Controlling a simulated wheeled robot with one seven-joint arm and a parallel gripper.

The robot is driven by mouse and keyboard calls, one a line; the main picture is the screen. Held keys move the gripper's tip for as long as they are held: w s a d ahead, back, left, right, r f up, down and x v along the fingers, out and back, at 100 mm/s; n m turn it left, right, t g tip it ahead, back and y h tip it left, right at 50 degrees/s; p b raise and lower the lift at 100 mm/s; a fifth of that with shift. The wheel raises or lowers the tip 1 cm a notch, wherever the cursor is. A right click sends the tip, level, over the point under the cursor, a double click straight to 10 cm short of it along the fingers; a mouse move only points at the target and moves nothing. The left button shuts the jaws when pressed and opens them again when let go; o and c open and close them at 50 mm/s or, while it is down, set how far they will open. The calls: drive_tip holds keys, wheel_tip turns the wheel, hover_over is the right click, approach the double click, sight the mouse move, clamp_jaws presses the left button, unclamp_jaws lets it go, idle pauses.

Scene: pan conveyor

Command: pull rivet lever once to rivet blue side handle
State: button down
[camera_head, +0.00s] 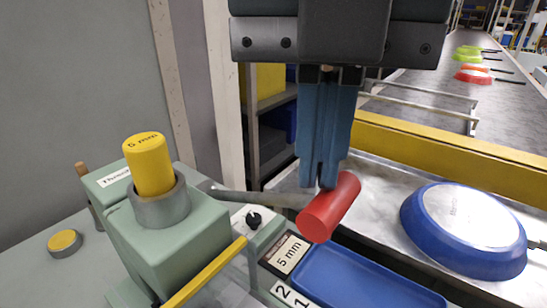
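The rivet lever is a grey bar (258,199) ending in a thick red cylindrical grip (330,208). It reaches right from the pale green riveting machine (178,240). My gripper (321,186) points straight down, its two blue fingers close together with only a thin line between them. Their tips are at the far, upper-left side of the red grip, which seems to cover part of them. I cannot tell whether they touch it. No blue side handle can be made out at the machine. A blue pan (465,231) lies upside down at the right.
A blue tray (355,283) lies in front, beside a yellow bar (205,273). A yellow rail (450,148) borders the conveyor (430,95), which carries red and green pans farther back.

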sight(346, 203)
drive_tip(key=shift+f, duration=0.35)
drive_tip(key=shift+s+d+f+b, duration=0.25)
drive_tip(key=shift+d+f+b, duration=0.05)
drive_tip(key=shift+f+b, duration=0.55)
drive_tip(key=shift+s+d+f+b, duration=0.25)
drive_tip(key=shift+d+f+b, duration=0.1)
drive_tip(key=shift+f+b, duration=0.5)
drive_tip(key=shift+s+d+f+b, duration=0.3)
drive_tip(key=shift+f+b, duration=0.45)
drive_tip(key=shift+b, duration=0.2)
